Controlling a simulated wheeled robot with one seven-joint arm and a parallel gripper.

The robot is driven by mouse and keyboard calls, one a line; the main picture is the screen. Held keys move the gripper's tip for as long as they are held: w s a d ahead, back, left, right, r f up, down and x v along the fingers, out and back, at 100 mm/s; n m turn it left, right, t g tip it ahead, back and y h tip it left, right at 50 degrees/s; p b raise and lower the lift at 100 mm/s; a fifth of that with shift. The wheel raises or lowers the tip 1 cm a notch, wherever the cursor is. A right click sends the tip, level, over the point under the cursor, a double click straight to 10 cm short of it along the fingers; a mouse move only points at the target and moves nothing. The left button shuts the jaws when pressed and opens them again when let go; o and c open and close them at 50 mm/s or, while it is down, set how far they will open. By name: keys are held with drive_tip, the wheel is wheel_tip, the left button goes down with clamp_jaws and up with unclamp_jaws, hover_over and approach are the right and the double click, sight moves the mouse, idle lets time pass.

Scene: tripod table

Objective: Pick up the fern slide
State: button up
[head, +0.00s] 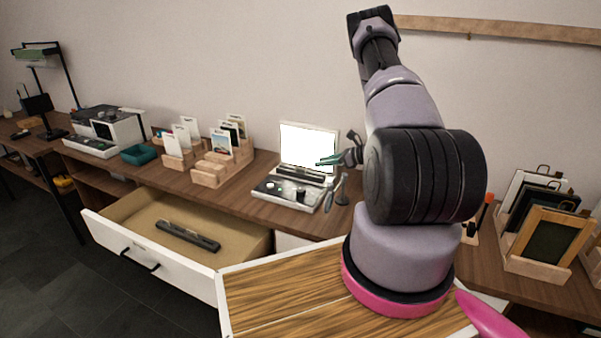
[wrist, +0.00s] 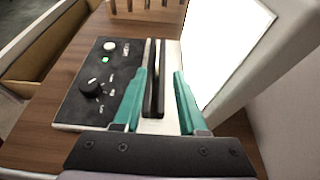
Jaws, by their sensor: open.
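My gripper (head: 329,160) is open, with teal fingers, above a small device (head: 287,190) with a lit white screen (head: 308,143). In the wrist view, my gripper (wrist: 161,74) has one finger on each side of a thin dark upright piece (wrist: 153,85) on the device. That piece is seen nearly edge-on, and a gap shows between it and the right finger. I cannot tell whether it is the fern slide or part of the device's slot. No fern picture can be made out.
A panel with knobs (wrist: 96,85) lies left of the fingers; the bright screen stands close on the right. Wooden racks of cards (head: 222,158) stand left of the device. An open drawer (head: 150,252) holds a dark bar. Framed pictures (head: 545,235) stand at right.

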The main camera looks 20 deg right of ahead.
sight(300, 166)
drive_tip(key=x, duration=1)
drive_tip(key=shift+a+f, duration=0.1)
drive_tip(key=shift+a, duration=0.1)
clamp_jaws()
